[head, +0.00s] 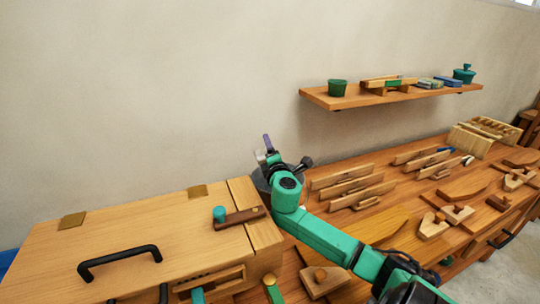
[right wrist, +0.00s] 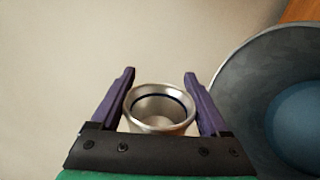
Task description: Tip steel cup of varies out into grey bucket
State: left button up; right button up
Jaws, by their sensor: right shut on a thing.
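My right gripper (right wrist: 160,95) is shut on the steel cup (right wrist: 160,125), whose round rim faces the right wrist camera between the two purple fingers. A dark ring shows inside the cup; I cannot make out any loose contents. The grey bucket (right wrist: 240,85) stands just right of the gripper in that view, cut off by the frame edge, with a bluish inside. In the head view my right gripper (head: 266,146) is above and beside the bucket (head: 259,184), which my arm largely hides. My left gripper is not in view.
A wooden chest (head: 130,240) with a black handle stands at the left. Wooden racks (head: 345,180) and several wooden tools fill the bench (head: 315,257) at the right. A wall shelf (head: 390,97) holds a green pot (head: 338,88) and other items.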

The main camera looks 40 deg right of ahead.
jog(key=r+n+p, duration=0.1)
jog(key=n+p, duration=0.1)
jog(key=r+n+p, duration=0.1)
jog(key=n+p, duration=0.1)
jog(key=shift+w+a+r+n+p, duration=0.1)
jog(key=shift+w+a+n+p, duration=0.1)
jog(key=shift+n+p, duration=0.2)
jog(key=n+p, duration=0.2)
jog(key=a+r+n+p, duration=0.1)
jog(key=n+p, duration=0.1)
jog(key=n, duration=0.1)
jog(key=n+p, duration=0.3)
jog(key=shift+w+a+r, duration=0.2)
jog(key=shift+w+a, duration=0.05)
jog(key=shift+w, duration=0.15)
jog(key=shift+f+n+p, duration=0.1)
jog(key=shift+n+p, duration=0.4)
jog(key=shift+n, duration=0.4)
jog(key=shift+w+a+f, duration=0.1)
jog(key=shift+f, duration=0.05)
